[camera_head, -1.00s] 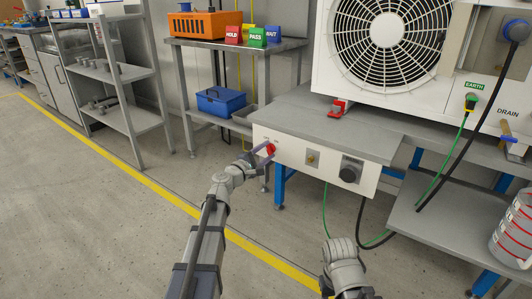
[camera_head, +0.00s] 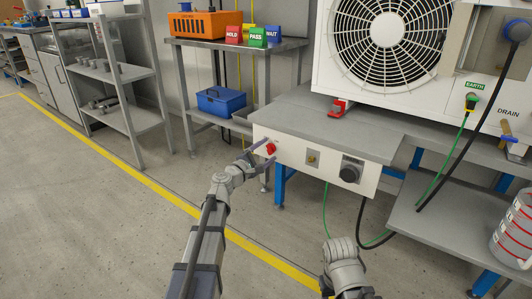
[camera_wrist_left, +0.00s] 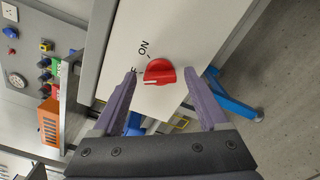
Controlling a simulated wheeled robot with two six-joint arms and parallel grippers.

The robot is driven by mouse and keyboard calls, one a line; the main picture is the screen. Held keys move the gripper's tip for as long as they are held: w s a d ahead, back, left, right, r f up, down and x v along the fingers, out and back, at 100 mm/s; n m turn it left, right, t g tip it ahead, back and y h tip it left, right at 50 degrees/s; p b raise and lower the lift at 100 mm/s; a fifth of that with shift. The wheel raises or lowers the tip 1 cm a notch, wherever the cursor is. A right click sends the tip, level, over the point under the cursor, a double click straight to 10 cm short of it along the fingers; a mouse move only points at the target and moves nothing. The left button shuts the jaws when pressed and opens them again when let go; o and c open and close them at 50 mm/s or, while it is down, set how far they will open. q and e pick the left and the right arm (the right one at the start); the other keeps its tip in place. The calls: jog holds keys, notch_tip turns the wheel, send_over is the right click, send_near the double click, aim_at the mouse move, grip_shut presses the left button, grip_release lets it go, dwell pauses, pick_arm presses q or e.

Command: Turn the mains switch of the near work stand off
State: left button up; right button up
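The red mains switch knob (camera_head: 270,148) is on the white front panel (camera_head: 313,180) of the near work stand. In the left wrist view the knob (camera_wrist_left: 160,72) has a white mark at its lower left. An ON label is above it, and another label is mostly hidden by a finger; its letter F shows. My left gripper (camera_head: 261,153) is open in front of the panel. In the left wrist view its purple fingers (camera_wrist_left: 168,82) are spread on either side of the knob, with visible gaps. Part of my right arm shows at the bottom, but its gripper does not.
A brass-coloured fitting (camera_head: 312,158) and a black round knob (camera_head: 351,170) are on the same panel. A large fan unit (camera_head: 322,75) and a red clamp (camera_head: 339,107) are on the stand's top. Black and green cables hang at the right. The floor at left is clear.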

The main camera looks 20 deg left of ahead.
pick_arm(q)
jog(key=shift+s, duration=0.15)
jog(key=v, duration=0.7)
jog(key=shift+s, duration=0.25)
jog(key=shift+a, duration=0.1)
